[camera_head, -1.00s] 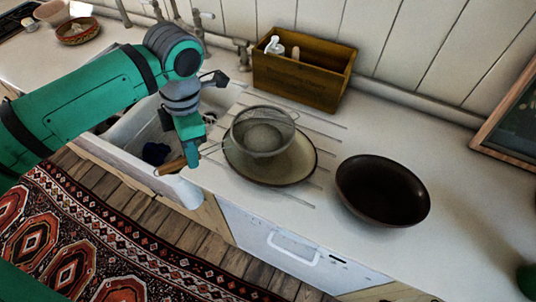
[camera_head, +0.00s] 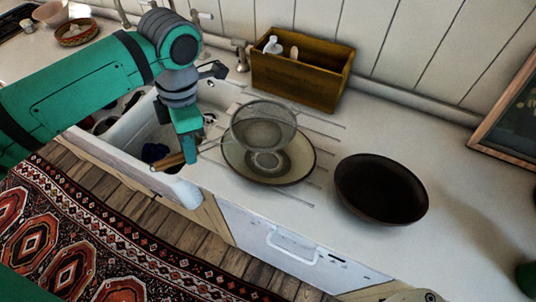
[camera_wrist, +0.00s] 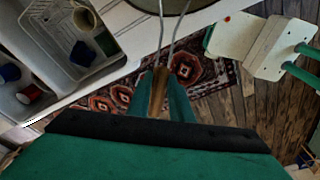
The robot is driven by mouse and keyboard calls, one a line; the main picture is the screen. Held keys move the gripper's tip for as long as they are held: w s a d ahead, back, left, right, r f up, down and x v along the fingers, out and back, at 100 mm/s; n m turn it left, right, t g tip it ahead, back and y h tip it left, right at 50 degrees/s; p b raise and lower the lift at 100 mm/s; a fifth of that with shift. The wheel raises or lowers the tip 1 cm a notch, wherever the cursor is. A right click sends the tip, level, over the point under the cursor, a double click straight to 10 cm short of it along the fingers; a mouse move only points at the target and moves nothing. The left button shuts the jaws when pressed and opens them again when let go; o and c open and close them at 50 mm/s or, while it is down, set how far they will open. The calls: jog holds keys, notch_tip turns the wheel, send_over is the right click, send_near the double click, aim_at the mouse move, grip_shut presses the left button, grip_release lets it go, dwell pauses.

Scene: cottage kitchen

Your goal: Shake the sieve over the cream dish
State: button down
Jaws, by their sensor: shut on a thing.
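The sieve, with a round wire-mesh bowl (camera_head: 263,127) and a wooden handle (camera_head: 168,162), is held over the cream dish (camera_head: 300,168). My gripper (camera_head: 188,152) is shut on the handle, left of the dish and above the sink edge. In the wrist view the wooden handle (camera_wrist: 157,90) sits between my gripper's fingers (camera_wrist: 157,100), with two wires running from it to the top. The dish is a round cream plate with a dark rim; a pale ring shows at its middle, below the mesh. The mesh covers its back part.
A dark brown bowl (camera_head: 380,190) stands right of the dish. A wooden box (camera_head: 300,75) with a bottle stands behind. The sink (camera_head: 125,130) lies left, with several items inside it in the wrist view (camera_wrist: 60,45).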

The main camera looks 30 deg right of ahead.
jog(key=shift+r, duration=1.9)
jog(key=shift+w, duration=0.15)
